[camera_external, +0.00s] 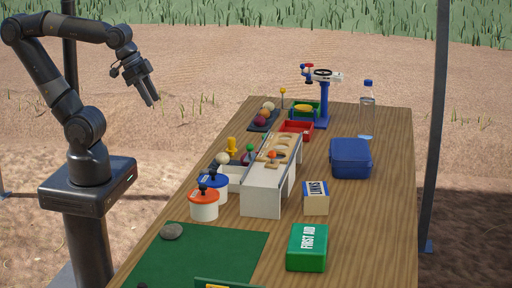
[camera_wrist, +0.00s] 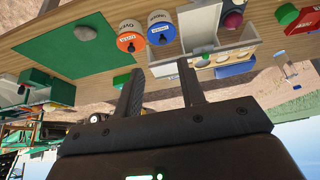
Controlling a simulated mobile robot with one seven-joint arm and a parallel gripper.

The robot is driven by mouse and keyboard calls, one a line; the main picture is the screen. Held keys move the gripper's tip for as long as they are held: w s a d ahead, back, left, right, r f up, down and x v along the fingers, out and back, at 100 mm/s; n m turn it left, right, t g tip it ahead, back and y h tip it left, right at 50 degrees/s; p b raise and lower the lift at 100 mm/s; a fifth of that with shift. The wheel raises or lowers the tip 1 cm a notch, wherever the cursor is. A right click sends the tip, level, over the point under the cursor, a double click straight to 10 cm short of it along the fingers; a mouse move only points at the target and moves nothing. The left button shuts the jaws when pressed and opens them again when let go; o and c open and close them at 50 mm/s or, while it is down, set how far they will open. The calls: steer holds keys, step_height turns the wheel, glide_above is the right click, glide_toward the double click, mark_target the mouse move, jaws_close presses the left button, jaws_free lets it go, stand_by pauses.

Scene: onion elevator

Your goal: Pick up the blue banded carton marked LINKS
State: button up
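The carton marked LINKS (camera_external: 316,198) is a small cream box with a blue band and dark lettering. It stands on the wooden table in the external view, right of the white onion elevator (camera_external: 262,190) and behind the green first aid box. I cannot make the carton out in the wrist view. My gripper (camera_external: 150,102) is raised off the table's left side, well away from the carton. In the wrist view its two fingers (camera_wrist: 160,85) are apart with nothing between them, so it is open and empty.
A green FIRST AID box (camera_external: 306,248) stands in front of the carton, and a blue lunch box (camera_external: 350,158) behind it. Orange-lidded (camera_external: 204,205) and blue-lidded (camera_external: 213,184) tubs stand left of the elevator. The table's right front is bare. A dark post (camera_external: 436,120) rises beyond the right edge.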

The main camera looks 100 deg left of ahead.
steer(key=shift+o, duration=0.4)
steer(key=o, duration=1.3)
steer(key=n+g+y, duration=0.1)
steer(key=n, duration=0.2)
glide_above(315, 188)
steer(key=s+d, duration=0.1)
steer(key=s, duration=0.3)
step_height(315, 188, down, 16)
steer(key=shift+x, duration=5.4)
